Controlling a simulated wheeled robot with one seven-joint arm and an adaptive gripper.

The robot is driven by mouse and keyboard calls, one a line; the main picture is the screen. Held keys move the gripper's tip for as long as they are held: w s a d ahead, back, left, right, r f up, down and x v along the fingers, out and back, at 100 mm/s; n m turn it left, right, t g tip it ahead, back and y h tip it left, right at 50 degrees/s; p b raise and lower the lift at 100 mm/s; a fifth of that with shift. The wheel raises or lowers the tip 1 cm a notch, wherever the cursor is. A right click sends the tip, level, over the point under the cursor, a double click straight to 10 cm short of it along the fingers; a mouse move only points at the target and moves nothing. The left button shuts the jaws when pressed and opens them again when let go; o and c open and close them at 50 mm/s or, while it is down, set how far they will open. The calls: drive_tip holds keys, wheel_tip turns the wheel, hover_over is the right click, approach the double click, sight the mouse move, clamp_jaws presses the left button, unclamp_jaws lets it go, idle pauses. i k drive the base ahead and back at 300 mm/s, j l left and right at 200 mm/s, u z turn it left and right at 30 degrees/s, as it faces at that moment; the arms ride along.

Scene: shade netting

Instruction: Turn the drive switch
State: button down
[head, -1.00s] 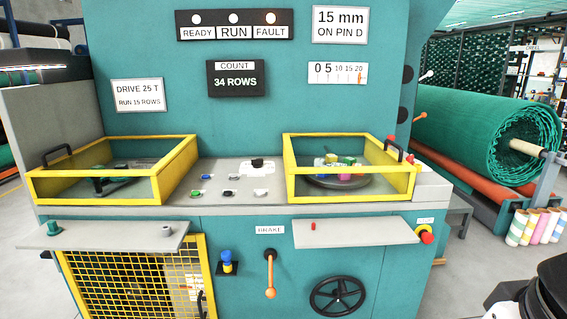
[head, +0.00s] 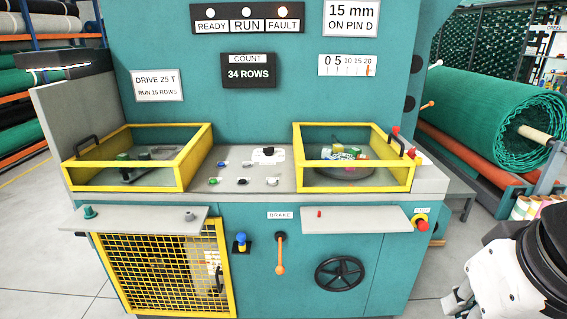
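The teal machine (head: 255,112) faces me, and no switch on it is readably labelled as the drive switch. A black knob on a white plate (head: 268,152) sits on the grey console between two yellow-framed boxes. Several small coloured buttons and toggles (head: 243,181) are beside it, too small to tell their positions. A blue-topped control (head: 241,240) is on the front panel, left of the orange-handled brake lever (head: 280,254). My white and black arm shows at the lower right, apart from the machine. My gripper's fingers cannot be made out.
Yellow-framed clear boxes stand left (head: 181,176) and right (head: 297,172) on the console. Grey shelves (head: 145,219) jut out in front. A handwheel (head: 340,273) and red stop button (head: 421,224) are at right. A green netting roll (head: 480,118) lies behind. Floor at lower left is clear.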

sight(410, 154)
drive_tip(key=i+l+z, duration=0.1)
drive_tip(key=i+l, duration=0.2)
drive_tip(key=i+l+z, duration=0.1)
drive_tip(key=i+l, duration=0.15)
drive_tip(key=i, duration=0.3)
drive_tip(key=i+l, duration=0.2)
drive_tip(key=i, duration=0.2)
drive_tip(key=i+l+z, duration=0.15)
drive_tip(key=i, duration=0.3)
drive_tip(key=i+l+z, duration=0.1)
drive_tip(key=i+l, duration=0.15)
drive_tip(key=i, duration=0.2)
